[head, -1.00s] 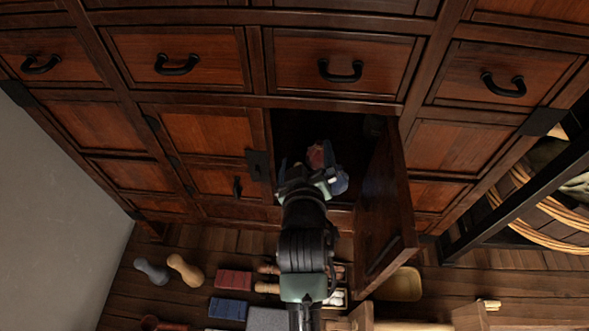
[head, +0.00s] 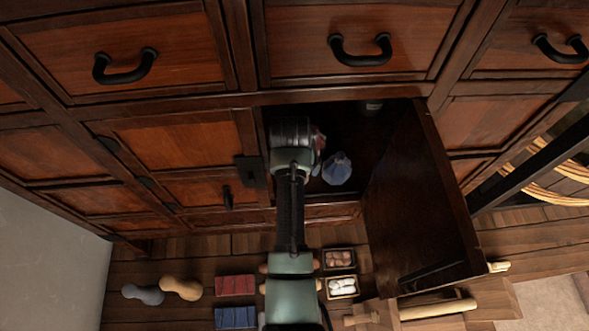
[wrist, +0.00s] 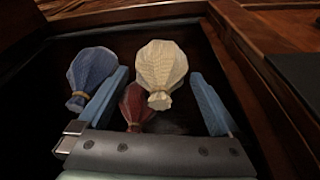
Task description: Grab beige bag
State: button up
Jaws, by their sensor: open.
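The beige bag (wrist: 161,70) is tied at the neck and shows in the wrist view, in line with the gap between my fingertips. My gripper (wrist: 159,76) is open, with one blue finger on each side of that gap. How deep the bag lies between the fingers I cannot tell. A dark red bag (wrist: 135,106) is just left of it, partly hidden by my gripper. A blue-grey bag (wrist: 91,70) lies outside my left finger and shows in the head view (head: 337,168). In the head view my arm reaches into the cabinet and hides the beige bag.
The cabinet door (head: 425,200) stands open to the right of my arm. A dark jar-like object (head: 371,107) is at the back of the compartment. Red blocks (head: 236,285), small boxes (head: 342,286) and a wooden roller (head: 437,309) lie on the floor below.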

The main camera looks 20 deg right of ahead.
jog(key=shift+x, duration=2.35)
jog(key=shift+w, duration=0.1)
jog(key=c, duration=1.3)
jog(key=shift+c, duration=0.4)
jog(key=shift+r, duration=0.15)
